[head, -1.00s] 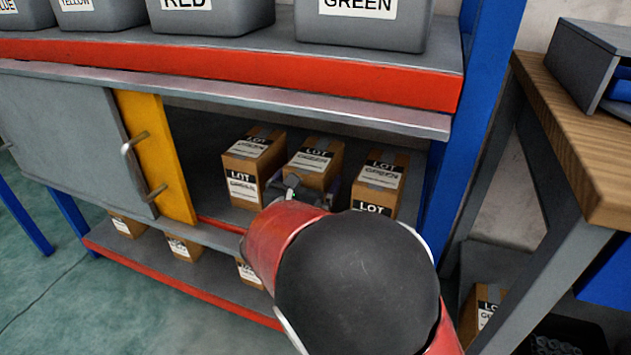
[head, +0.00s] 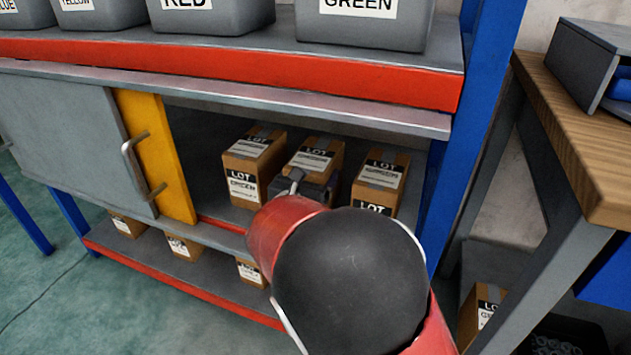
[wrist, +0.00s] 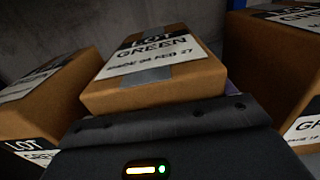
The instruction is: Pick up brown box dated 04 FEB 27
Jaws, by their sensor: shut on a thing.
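The brown box dated 04 FEB 27 (wrist: 155,75) fills the middle of the wrist view, its top label reading "LOT GREEN" and "MADE 04 FEB 27". In the head view it is the middle box (head: 316,157) of three on the shelf behind the open door. My gripper (head: 304,186) is at the front of this box and shut on it; its dark body (wrist: 165,125) covers the lower front of the box in the wrist view. The fingertips are hidden. I cannot tell whether the box is clear of the shelf.
A similar box stands close on the left (head: 253,165) and another on the right (head: 381,181). The cabinet's upper ledge (head: 300,105) runs above, with a blue post (head: 470,110) to the right. A yellow door edge (head: 155,155) bounds the opening on the left.

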